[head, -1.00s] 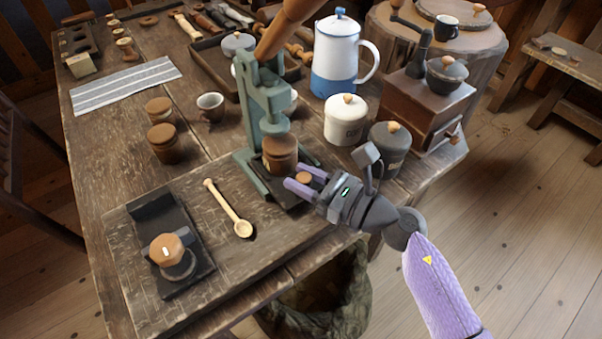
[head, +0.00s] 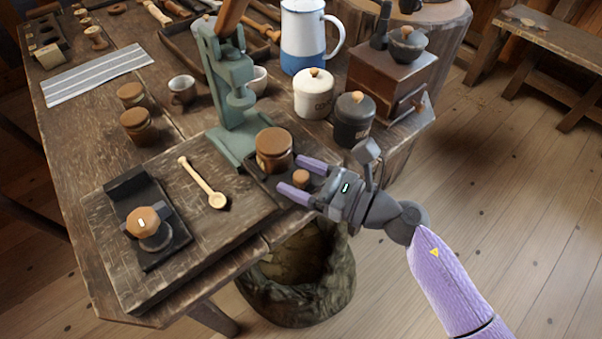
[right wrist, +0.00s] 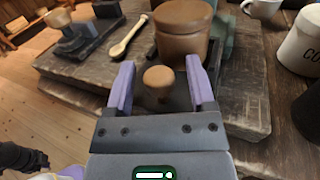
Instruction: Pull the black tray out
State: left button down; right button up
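The black tray (head: 266,186) lies at the foot of the green press (head: 236,105), drawn out toward the front right. A brown lidded wooden pot (head: 274,150) stands upright on it, clear of the press ram. The tray's round wooden knob (head: 300,178) faces my right gripper (head: 290,175). The gripper's purple fingers are on either side of the knob. In the right wrist view, gaps show between the knob (right wrist: 158,80) and both fingers, so the gripper is open. Part of the tray is hidden by the pot and fingers.
A wooden spoon (head: 204,184) and a black stand with a wooden-knobbed tool (head: 143,221) lie left of the tray. A cream canister (head: 313,95) and dark canister (head: 353,120) stand behind the gripper. A sack (head: 300,280) stands below the table edge.

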jog(key=v, duration=1)
